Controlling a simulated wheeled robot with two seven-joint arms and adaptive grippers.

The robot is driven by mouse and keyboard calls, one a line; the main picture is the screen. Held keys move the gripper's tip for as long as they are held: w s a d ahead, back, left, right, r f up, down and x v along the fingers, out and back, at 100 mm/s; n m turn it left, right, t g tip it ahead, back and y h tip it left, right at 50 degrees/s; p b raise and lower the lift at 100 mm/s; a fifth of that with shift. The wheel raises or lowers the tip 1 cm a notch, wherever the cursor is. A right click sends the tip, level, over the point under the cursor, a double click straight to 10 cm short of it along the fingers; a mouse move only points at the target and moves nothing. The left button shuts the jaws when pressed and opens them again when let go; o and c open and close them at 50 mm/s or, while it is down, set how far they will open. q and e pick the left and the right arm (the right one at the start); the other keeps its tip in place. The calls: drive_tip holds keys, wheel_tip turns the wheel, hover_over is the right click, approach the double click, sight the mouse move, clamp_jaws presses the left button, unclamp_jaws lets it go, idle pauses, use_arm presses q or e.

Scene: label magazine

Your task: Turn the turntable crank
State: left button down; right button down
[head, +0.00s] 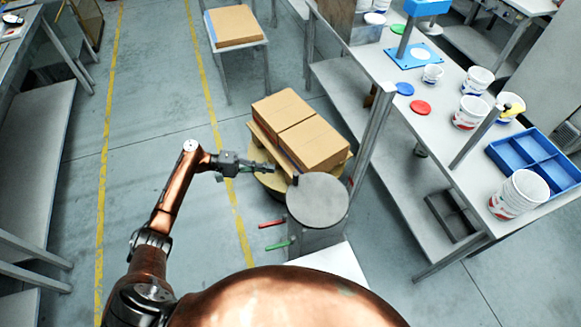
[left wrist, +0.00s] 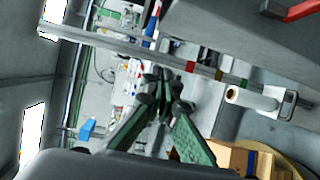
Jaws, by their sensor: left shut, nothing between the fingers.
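The round turntable (head: 257,182) is tan and carries large cardboard boxes (head: 303,136). Its rim also shows at the lower right of the left wrist view (left wrist: 288,158). My left gripper (head: 270,168) is at the turntable's left side in the head view, near the box edge, with its fingers shut and empty. Its green-grey fingers (left wrist: 160,98) meet in the left wrist view. I cannot make out the crank for certain. A pale roller-like grip (left wrist: 240,95) with a grey bracket shows right of the fingers, apart from them. My right gripper is not in view.
A grey cylinder (head: 318,196) stands in front of the turntable, with a red bar (head: 272,223) and a green bar (head: 278,245) at its left. A workbench (head: 432,140) holds white tubs and a blue tray (head: 541,180). Floor is clear at left.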

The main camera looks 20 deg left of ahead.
use_arm(q)
wheel_tip(320, 180, up, 7)
drive_tip(key=d+m+g+h, duration=0.1)
drive_tip(key=m, duration=0.1)
drive_tip(key=s+d+p, duration=0.3)
drive_tip(key=d+p, duration=0.1)
drive_tip(key=d, duration=0.5)
drive_tip(key=shift+s, duration=0.2)
drive_tip(key=shift+a+n, duration=0.1)
drive_tip(key=shift+n, duration=0.2)
